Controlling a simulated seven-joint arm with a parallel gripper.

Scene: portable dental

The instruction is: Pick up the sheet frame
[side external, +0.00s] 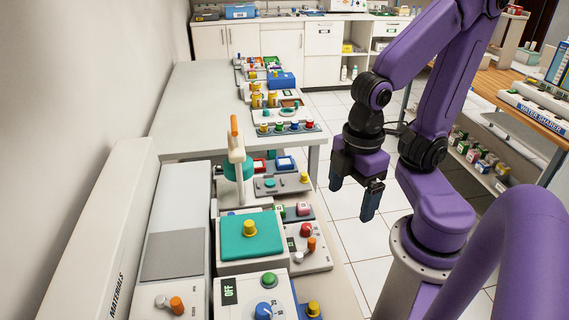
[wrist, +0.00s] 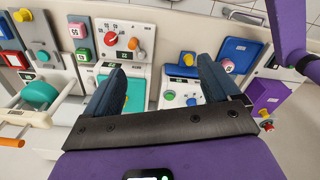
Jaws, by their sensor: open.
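No part is clearly recognizable as the sheet frame, so I cannot tell which one it is. A white upright device with a teal drum and an orange-tipped handle (side external: 236,165) stands among the bench units at centre left. A teal plate with a yellow knob (side external: 250,237) tops a white box nearer the camera. My gripper (side external: 352,195) is open and empty, in the air to the right of these units. In the wrist view my gripper's two dark blue fingers (wrist: 161,66) are spread apart above the control panels, with nothing held between them.
A long box marked MATERIALS (side external: 85,230) borders the left.

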